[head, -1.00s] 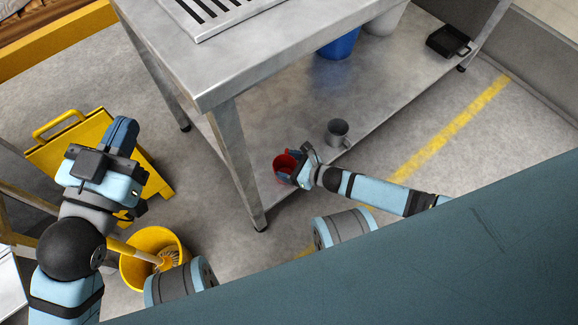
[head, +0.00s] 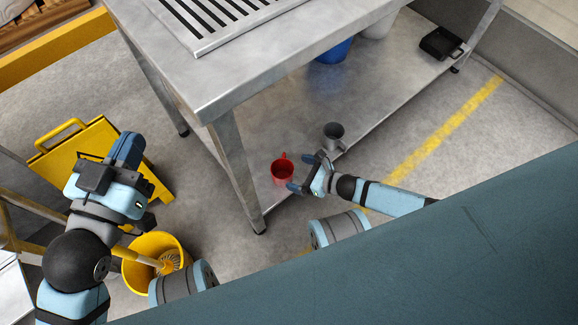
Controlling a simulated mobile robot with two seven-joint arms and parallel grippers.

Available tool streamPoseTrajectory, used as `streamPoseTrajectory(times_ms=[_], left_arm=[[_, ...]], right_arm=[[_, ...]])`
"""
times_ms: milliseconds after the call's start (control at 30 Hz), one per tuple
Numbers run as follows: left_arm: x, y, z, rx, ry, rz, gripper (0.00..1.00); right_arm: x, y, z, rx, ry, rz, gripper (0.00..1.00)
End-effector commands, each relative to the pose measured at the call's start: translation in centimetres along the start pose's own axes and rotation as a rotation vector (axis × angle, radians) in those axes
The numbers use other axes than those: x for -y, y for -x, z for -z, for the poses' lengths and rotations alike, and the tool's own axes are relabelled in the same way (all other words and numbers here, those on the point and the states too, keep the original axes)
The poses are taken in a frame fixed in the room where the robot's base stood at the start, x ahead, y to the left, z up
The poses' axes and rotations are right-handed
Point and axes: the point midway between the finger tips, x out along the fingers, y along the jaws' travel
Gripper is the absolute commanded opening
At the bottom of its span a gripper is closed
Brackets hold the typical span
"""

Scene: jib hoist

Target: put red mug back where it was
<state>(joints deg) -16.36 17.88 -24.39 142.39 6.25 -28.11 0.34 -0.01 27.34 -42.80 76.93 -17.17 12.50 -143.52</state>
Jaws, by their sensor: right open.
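The red mug (head: 282,171) stands upright on the steel table's lower shelf (head: 300,110), near the front leg, with its handle towards the back. My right gripper (head: 304,172) is open and empty just right of the mug, a small gap apart, with its jaws facing the mug. A grey mug (head: 333,134) stands on the same shelf, behind and right of the red mug. My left gripper (head: 126,150) is at the left, above the yellow floor sign; its jaws are not clear from this angle.
The table leg (head: 237,165) rises just left of the red mug. A blue bucket (head: 334,51) and a black box (head: 442,44) are further back on the shelf. A yellow bucket (head: 150,246) and a yellow sign (head: 80,150) stand on the floor at left.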

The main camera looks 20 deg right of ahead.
Motion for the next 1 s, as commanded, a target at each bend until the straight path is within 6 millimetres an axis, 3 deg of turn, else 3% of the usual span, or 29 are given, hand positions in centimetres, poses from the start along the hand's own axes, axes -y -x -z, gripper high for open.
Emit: streamPoseTrajectory(times_ms=[100,333,600,1000], left_arm=[[-0.6,0.2,0.2,0.038,0.072,0.001,0.0],[-1.4,0.7,-0.4,0.082,0.155,0.0,0.0],[-1.6,0.7,-1.1,0.104,0.178,0.001,0.0],[-1.5,0.7,-0.6,0.09,0.169,-0.001,0.0]], right_arm=[[-0.1,2.9,-0.3,-0.002,-0.001,-0.001,1.0],[0.0,6.1,-0.2,0.0,0.0,0.0,1.0],[0.0,6.8,0.0,0.001,0.001,0.0,1.0],[0.0,6.8,0.0,0.001,0.001,-0.001,1.0]])
